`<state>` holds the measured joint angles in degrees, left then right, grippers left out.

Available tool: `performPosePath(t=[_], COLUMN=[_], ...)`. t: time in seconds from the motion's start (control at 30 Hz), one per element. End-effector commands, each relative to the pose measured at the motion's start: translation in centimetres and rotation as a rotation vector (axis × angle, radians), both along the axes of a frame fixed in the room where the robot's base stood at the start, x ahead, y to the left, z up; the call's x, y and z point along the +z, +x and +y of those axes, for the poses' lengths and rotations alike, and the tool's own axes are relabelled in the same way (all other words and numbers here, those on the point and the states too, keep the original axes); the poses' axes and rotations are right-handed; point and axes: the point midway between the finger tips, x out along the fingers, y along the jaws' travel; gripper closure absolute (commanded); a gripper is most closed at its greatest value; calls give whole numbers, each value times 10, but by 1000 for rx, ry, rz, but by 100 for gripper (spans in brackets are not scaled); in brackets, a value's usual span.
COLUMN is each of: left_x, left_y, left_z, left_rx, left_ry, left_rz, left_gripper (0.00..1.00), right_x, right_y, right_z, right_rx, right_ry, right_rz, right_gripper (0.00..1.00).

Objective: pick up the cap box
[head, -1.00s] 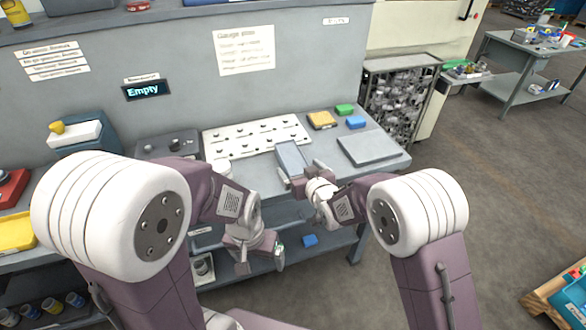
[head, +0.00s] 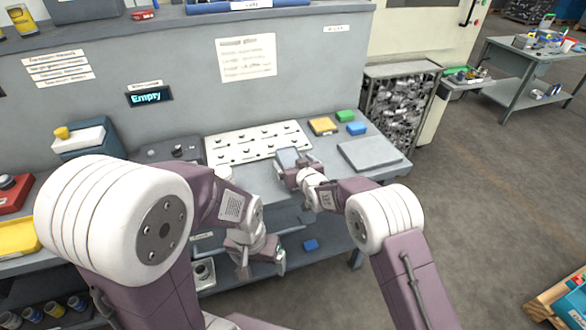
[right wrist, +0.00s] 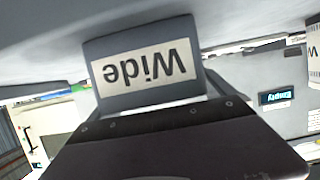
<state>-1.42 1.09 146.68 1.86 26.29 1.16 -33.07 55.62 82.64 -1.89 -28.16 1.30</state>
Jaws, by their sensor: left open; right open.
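A small grey-blue box (head: 288,155), which I take to be the cap box, sits on the workbench at the near edge of the white peg board. In the right wrist view the box (right wrist: 143,68) shows a white label with "Wide", upside down. My right gripper (head: 291,172) is open at the near side of the box and hides its lower part. I cannot tell whether its fingers touch the box. My left gripper (head: 258,262) is open and empty, low in front of the bench, well apart from the box.
The white peg board (head: 258,142) lies just behind the box. Yellow (head: 322,126), green (head: 346,116) and blue (head: 357,128) blocks and a grey flat plate (head: 369,154) lie to the right.

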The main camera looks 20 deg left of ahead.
Motion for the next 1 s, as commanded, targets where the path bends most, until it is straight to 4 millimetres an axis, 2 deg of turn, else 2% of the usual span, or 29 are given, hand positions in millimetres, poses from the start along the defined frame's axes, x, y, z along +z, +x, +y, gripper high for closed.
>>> performPosePath(t=[0.03, 0.3, 0.63, 0.77, 0.87, 1.0], left_x=[0, 0, 0, 0, 1, -1], left_y=[0, 0, 0, 0, 0, 0], left_z=[0, 0, 0, 0, 0, 0], left_rx=[0, 0, 0, 0, 0, 0], left_ry=[0, 0, 0, 0, 0, 0], left_rz=[0, 0, 0, 0, 0, 0], left_gripper=[10, 10, 10, 10, 10, 10], right_x=[0, 0, 8, 26, 48, 63], right_y=[0, 0, 0, 0, 0, -20], right_z=[0, 0, 0, 0, 0, -28], right_rx=[0, 0, 0, 0, 0, -2], right_ry=[0, 0, 3, 4, 6, 3], right_rz=[0, 0, -4, -6, -7, -4], right_gripper=[9, 84, 85, 85, 85, 85])
